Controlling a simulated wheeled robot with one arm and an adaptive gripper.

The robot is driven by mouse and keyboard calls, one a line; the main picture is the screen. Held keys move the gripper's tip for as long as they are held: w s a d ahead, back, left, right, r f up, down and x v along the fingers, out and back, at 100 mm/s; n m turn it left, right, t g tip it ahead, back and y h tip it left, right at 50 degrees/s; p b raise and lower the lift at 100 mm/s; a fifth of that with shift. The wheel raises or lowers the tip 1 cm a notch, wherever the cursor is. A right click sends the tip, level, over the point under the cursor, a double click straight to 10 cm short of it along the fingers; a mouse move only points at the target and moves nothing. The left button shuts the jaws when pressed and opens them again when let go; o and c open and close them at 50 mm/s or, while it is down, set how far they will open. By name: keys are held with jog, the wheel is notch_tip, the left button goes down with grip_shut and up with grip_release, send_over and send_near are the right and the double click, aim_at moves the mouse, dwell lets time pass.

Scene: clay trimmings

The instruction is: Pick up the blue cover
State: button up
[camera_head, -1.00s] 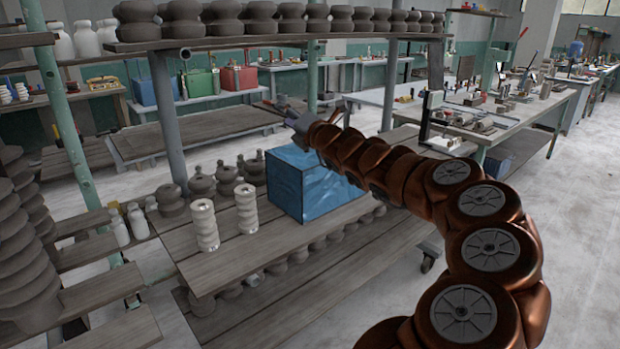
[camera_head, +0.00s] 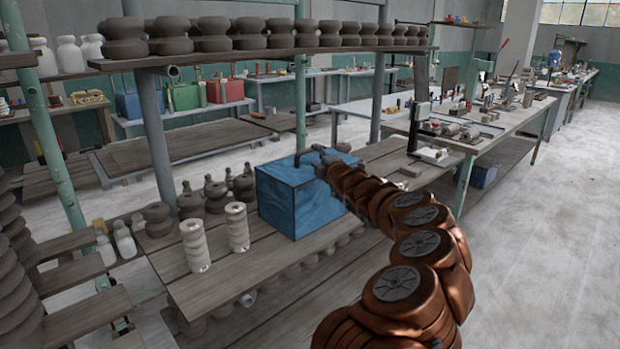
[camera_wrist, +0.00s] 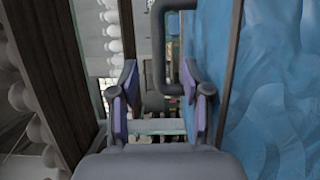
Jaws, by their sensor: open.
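The blue cover (camera_head: 305,200) is a box-shaped blue piece standing on the wooden shelf, with a grey bent handle (camera_head: 298,158) on top. My gripper (camera_head: 321,157) is at the top of the cover, close to the handle. In the wrist view, the cover's blue face (camera_wrist: 275,95) fills the right side. The handle (camera_wrist: 158,50) shows there as a grey bar just ahead of and partly between the fingers. My gripper (camera_wrist: 161,92) is open, with its two purple-grey fingers apart. Whether a finger touches the handle, I cannot tell.
Two pale ribbed cylinders (camera_head: 237,228) and several dark clay pieces (camera_head: 215,193) stand left of the cover on the shelf (camera_head: 225,280). An upper shelf (camera_head: 240,55) with dark clay pieces runs above and behind. A cluttered workbench (camera_head: 480,130) stands at the right.

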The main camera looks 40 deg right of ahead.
aim_at(311, 151)
jog(key=shift+w+d, duration=0.25)
jog(key=shift+w, duration=0.1)
jog(key=shift+w, duration=0.1)
jog(key=shift+w+d+p, duration=0.2)
jog(key=shift+w+p, duration=0.3)
jog(key=shift+w, duration=0.05)
jog(key=shift+w+d+r+p, duration=0.2)
jog(key=shift+w+p, duration=0.1)
jog(key=shift+w, duration=0.2)
jog(key=shift+w+d+f, duration=0.25)
jog(key=shift+w+d, duration=0.05)
jog(key=shift+w, duration=0.15)
jog(key=shift+x, duration=1)
jog(key=shift+a, duration=0.15)
grip_shut()
